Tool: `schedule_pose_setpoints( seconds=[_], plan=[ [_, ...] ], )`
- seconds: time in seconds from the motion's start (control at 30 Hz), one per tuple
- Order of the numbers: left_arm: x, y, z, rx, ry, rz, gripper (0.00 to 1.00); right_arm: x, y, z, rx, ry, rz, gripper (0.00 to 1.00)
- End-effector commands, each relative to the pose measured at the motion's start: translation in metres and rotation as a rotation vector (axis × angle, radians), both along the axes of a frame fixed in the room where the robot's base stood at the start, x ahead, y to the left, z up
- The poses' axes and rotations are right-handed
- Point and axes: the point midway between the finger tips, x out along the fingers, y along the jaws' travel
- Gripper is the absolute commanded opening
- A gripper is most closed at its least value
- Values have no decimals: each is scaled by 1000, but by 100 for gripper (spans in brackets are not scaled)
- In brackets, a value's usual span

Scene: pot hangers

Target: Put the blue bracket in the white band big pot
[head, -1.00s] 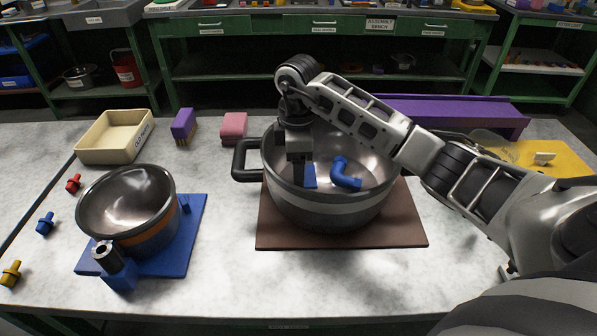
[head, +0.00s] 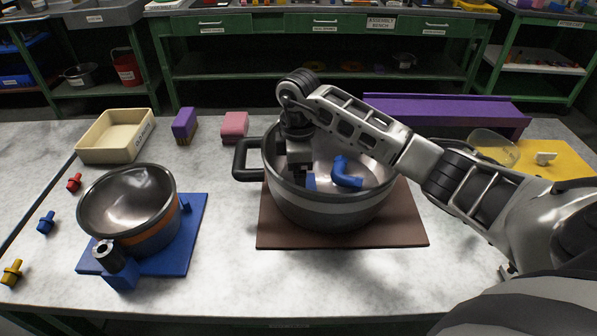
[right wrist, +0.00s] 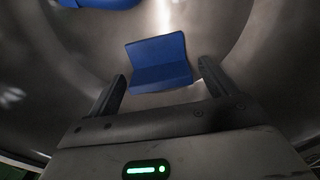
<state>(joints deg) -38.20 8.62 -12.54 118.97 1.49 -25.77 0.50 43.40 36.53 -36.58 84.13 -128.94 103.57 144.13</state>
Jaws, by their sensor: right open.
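The big pot with the white band (head: 325,209) stands on a brown board. The blue bracket (head: 311,182) is inside it on the pot floor, partly hidden by my right gripper in the head view. In the right wrist view the bracket (right wrist: 160,64) is an L-shaped blue piece lying just ahead of and between my fingertips. My right gripper (right wrist: 158,84) is open, its fingers apart and empty, reaching down into the pot; it also shows in the head view (head: 301,176). My left gripper is not in view.
A blue elbow pipe (head: 346,174) also lies in the big pot. A smaller orange-banded pot (head: 150,236) sits on a blue board at left. A cream bin (head: 116,152), a pink block (head: 235,126) and a purple bench (head: 450,112) stand behind.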

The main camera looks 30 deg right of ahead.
Motion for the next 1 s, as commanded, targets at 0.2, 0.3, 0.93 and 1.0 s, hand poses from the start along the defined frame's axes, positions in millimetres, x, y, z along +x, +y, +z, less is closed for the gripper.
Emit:
schedule_pose_setpoints(
  seconds=[0.2, 0.3, 0.93, 1.0],
  plan=[
    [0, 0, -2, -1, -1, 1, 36, 2, 0, 37, 1, -7, 1, 85],
    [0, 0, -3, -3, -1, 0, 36, 2, 0, 60, 0, -8, 0, 85],
    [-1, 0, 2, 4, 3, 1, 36, 0, 0, 120, 0, -1, 0, 85],
    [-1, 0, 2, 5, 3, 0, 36, 0, 0, 120, 0, -1, 0, 85]
  ],
)
